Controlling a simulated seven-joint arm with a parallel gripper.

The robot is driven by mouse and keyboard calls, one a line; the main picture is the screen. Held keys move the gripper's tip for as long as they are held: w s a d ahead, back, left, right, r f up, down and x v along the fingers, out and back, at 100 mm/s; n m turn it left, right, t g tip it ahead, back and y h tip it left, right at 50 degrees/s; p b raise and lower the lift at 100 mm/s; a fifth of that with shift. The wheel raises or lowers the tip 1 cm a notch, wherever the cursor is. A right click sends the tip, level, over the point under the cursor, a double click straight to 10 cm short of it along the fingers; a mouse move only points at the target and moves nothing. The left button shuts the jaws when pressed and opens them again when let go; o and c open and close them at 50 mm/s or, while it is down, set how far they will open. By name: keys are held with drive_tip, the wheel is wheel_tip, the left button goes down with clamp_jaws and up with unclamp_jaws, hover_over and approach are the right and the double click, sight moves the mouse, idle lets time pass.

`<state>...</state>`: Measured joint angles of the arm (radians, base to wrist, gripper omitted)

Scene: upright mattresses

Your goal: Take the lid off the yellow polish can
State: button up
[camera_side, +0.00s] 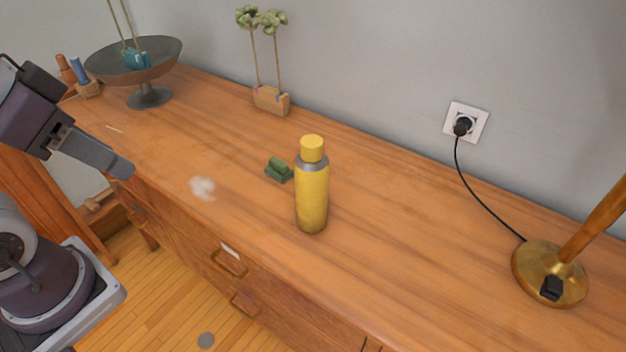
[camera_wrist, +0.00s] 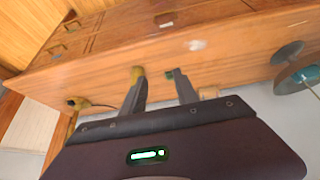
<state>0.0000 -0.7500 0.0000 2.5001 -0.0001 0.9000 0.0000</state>
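The yellow polish can (camera_side: 312,200) stands upright on the wooden cabinet top. Its yellow lid (camera_side: 312,148) sits on it, above a grey shoulder band. My gripper (camera_side: 127,170) is at the left of the side view, by the cabinet's front edge, well apart from the can. In the wrist view the two fingers of my gripper (camera_wrist: 157,77) are spread with nothing between them.
A white patch (camera_side: 202,187) is near the front edge. A dark bowl (camera_side: 135,65) and a wooden plant holder (camera_side: 271,99) stand behind. A brass lamp base (camera_side: 549,275) is at right. The top between is mostly clear.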

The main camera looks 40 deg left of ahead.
drive_tip(key=shift+o, duration=0.2)
idle(0.3)
drive_tip(key=o, duration=0.5)
drive_tip(key=shift+c, duration=0.2)
drive_tip(key=w+d+r+m+g, duration=0.25)
drive_tip(key=w+r+m, duration=0.25)
drive_tip(key=w, duration=0.5)
drive_tip(key=m+g, duration=0.3)
drive_tip(key=m, duration=0.5)
hover_over(311, 140)
drive_tip(key=f, duration=0.5)
drive_tip(key=shift+w+f, duration=0.1)
drive_tip(key=shift+w, duration=0.2)
drive_tip(key=f, duration=0.7)
drive_tip(key=shift+s+f, duration=0.1)
drive_tip(key=shift+s, duration=0.25)
drive_tip(key=shift+f, duration=0.1)
drive_tip(key=shift+c, duration=0.5)
